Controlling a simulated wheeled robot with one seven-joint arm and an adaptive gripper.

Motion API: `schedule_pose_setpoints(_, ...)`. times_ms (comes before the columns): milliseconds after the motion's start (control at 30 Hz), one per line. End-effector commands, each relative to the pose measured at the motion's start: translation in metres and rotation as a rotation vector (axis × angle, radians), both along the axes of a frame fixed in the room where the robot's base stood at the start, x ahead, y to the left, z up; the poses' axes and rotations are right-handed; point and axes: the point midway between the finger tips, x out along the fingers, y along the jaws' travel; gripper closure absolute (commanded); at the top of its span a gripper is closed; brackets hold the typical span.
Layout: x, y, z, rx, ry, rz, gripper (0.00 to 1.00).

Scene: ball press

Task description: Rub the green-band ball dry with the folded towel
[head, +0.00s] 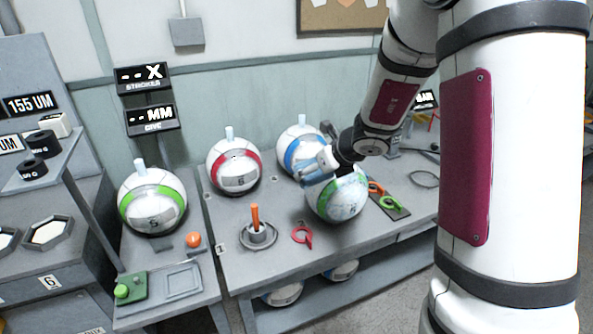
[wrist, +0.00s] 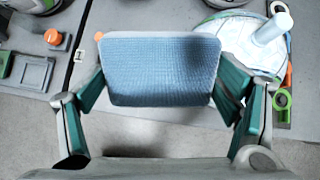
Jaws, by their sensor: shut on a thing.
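My gripper (head: 326,158) is shut on the folded towel (wrist: 160,70), a light blue ribbed pad held between its two fingers in the wrist view. In the head view the towel (head: 315,168) is at the upper left of a green-band ball (head: 340,200). That ball is white with pale speckles and stands on the table; my gripper partly hides its top. It also shows in the wrist view (wrist: 238,40), behind and right of the towel, with a pale peg on top. I cannot tell whether towel and ball touch. Another green-band ball (head: 152,200) stands at the left.
A red-band ball (head: 234,165) and a blue-band ball (head: 298,140) stand at the back of the table (head: 285,265). An orange-handled tool (head: 256,222) sits in a round holder, with a red ring (head: 302,236) beside it. Coloured tools (head: 378,188) lie right of the speckled ball.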

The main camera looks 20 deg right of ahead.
Motion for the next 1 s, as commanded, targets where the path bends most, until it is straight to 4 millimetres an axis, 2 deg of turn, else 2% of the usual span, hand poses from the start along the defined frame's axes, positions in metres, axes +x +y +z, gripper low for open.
schedule_pose_setpoints(33,-0.005,-0.025,-0.004,0.003,0.005,-0.032,0.45)
schedule_pose_setpoints(200,-0.016,-0.088,-0.020,0.001,-0.001,-0.097,0.45)
schedule_pose_setpoints(300,-0.023,-0.114,-0.027,-0.002,-0.005,-0.124,0.45)
schedule_pose_setpoints(400,-0.028,-0.131,-0.032,-0.005,-0.008,-0.141,0.45)
schedule_pose_setpoints(567,-0.030,-0.142,-0.036,-0.006,-0.011,-0.153,0.45)
schedule_pose_setpoints(1000,-0.013,-0.142,-0.056,-0.007,-0.010,-0.152,0.45)
